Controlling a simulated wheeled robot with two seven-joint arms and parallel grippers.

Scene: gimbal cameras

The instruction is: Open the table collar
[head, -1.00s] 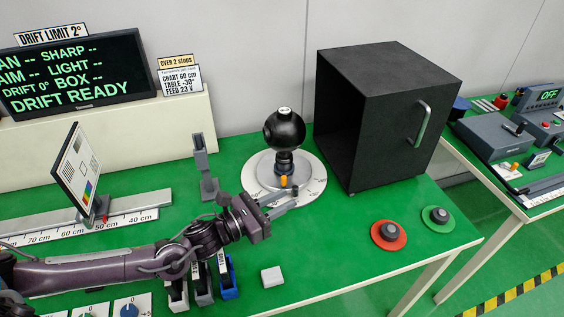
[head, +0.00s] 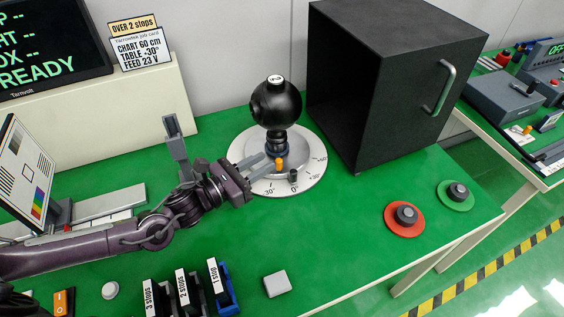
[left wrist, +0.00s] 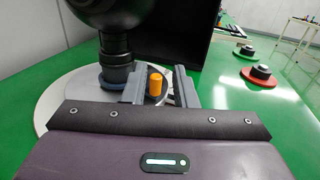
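A black ball-shaped head (head: 276,103) stands on a dark post on a round white turntable (head: 310,180) with angle marks. At the post's foot is a dark collar (head: 277,148), bluish in the left wrist view (left wrist: 113,82). An orange peg (head: 279,164) stands at its front; it also shows in the left wrist view (left wrist: 155,82). My left gripper (head: 264,164) reaches in from the left, low over the turntable. Its fingers (left wrist: 160,88) are apart, one on each side of the orange peg, with gaps showing. My right gripper is out of view.
A large black box (head: 385,90) with a handle stands right of the turntable. A grey upright bracket (head: 176,150) stands close behind my left forearm.

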